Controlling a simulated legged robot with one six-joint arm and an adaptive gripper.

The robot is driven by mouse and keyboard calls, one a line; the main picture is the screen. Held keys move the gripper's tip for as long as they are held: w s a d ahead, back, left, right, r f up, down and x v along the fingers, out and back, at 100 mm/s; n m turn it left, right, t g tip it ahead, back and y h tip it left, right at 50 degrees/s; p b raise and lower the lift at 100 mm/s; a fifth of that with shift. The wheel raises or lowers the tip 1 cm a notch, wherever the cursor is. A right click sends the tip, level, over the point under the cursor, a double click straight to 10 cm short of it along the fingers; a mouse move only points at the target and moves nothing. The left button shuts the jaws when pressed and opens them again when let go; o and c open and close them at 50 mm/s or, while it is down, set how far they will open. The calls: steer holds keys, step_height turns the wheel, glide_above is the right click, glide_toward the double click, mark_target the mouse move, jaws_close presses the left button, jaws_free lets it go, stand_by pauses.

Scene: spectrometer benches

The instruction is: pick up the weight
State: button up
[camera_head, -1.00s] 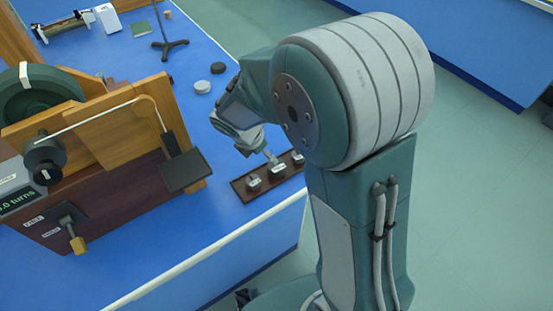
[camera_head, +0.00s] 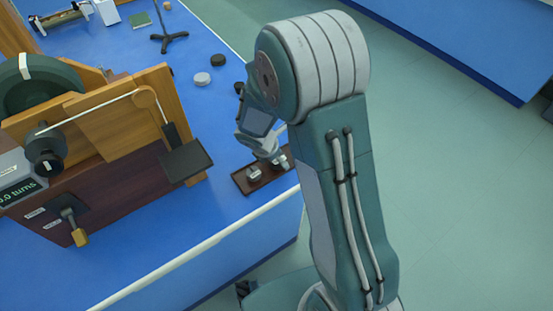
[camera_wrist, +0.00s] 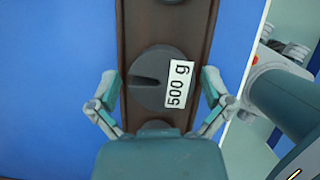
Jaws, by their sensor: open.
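A dark round weight (camera_wrist: 150,78) with a white "500 g" label and a slot lies on the brown wooden tray (camera_wrist: 132,30) in the wrist view. My gripper (camera_wrist: 160,77) is open, with one finger on each side of this weight and nothing held. In the head view, my gripper (camera_head: 270,158) is low over the tray (camera_head: 243,184). One weight (camera_head: 254,174) shows at the tray's left part, and the gripper partly hides the others.
A wooden apparatus (camera_head: 95,165) with a wheel and a dark hanging plate (camera_head: 187,160) stands left of the tray on the blue bench. A pale disc (camera_head: 202,79) and a dark disc (camera_head: 218,60) lie behind. The bench has a pale front edge (camera_head: 200,247).

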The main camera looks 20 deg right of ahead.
steer(key=c, duration=1.2)
steer(key=shift+r, duration=0.1)
